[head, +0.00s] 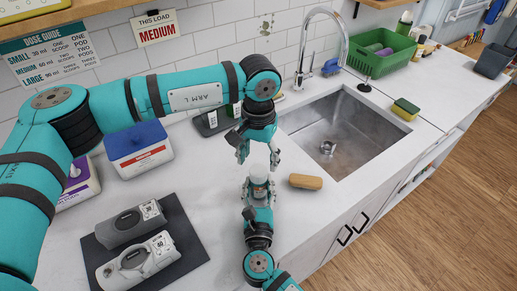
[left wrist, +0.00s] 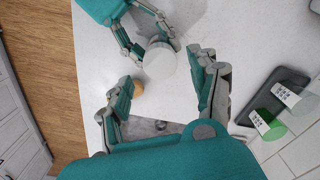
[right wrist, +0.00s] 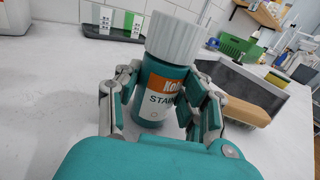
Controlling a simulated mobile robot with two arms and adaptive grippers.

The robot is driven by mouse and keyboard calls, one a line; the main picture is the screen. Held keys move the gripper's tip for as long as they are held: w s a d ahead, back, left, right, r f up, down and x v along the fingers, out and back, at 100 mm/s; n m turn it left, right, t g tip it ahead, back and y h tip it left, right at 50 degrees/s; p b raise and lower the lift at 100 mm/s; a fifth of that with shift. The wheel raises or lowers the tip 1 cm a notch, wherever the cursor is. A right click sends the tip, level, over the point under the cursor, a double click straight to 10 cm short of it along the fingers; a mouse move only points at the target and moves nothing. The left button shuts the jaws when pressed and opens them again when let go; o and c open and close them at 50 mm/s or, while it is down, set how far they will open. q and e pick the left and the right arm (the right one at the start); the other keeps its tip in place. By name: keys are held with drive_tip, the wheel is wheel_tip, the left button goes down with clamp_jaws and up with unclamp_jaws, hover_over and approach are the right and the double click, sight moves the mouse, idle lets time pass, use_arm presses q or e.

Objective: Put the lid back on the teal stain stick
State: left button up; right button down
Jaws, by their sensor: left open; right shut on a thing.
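The teal stain stick (right wrist: 150,115) stands upright between the fingers of my right gripper (right wrist: 163,88), which is shut on its body. The white ribbed lid (right wrist: 175,38) sits on top of the stick; whether it is fully seated I cannot tell. In the head view the lid (head: 259,172) shows above my right gripper (head: 259,190). My left gripper (head: 256,148) points down just above the lid, open and empty. In the left wrist view the lid (left wrist: 160,62) lies between and beyond the open left fingers (left wrist: 166,75), apart from them.
A wooden brush (head: 305,181) lies right of the stick, near the sink (head: 338,130) and tap. A dark tray (head: 208,126) with green-and-white items is behind. A blue-lidded box (head: 138,147) and a dark mat (head: 190,243) with two grey devices are left.

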use_arm(q)
drive_tip(key=n, duration=0.7)
drive_tip(key=shift+r, duration=0.2)
drive_tip(key=n, duration=0.4)
drive_tip(key=shift+r, duration=0.15)
drive_tip(key=n, duration=0.4)
drive_tip(key=shift+r+n, duration=0.15)
drive_tip(key=shift+n, duration=0.15)
drive_tip(key=n, duration=0.4)
drive_tip(key=shift+r, duration=0.2)
drive_tip(key=n, duration=0.4)
drive_tip(key=shift+r+n, duration=0.1)
drive_tip(key=shift+n, duration=0.2)
drive_tip(key=n, duration=0.4)
drive_tip(key=shift+r, duration=0.15)
drive_tip(key=n, duration=0.4)
drive_tip(key=shift+r+n, duration=0.15)
drive_tip(key=shift+n, duration=0.25)
drive_tip(key=n, duration=0.5)
drive_tip(key=shift+r+n, duration=0.2)
drive_tip(key=shift+n, duration=0.2)
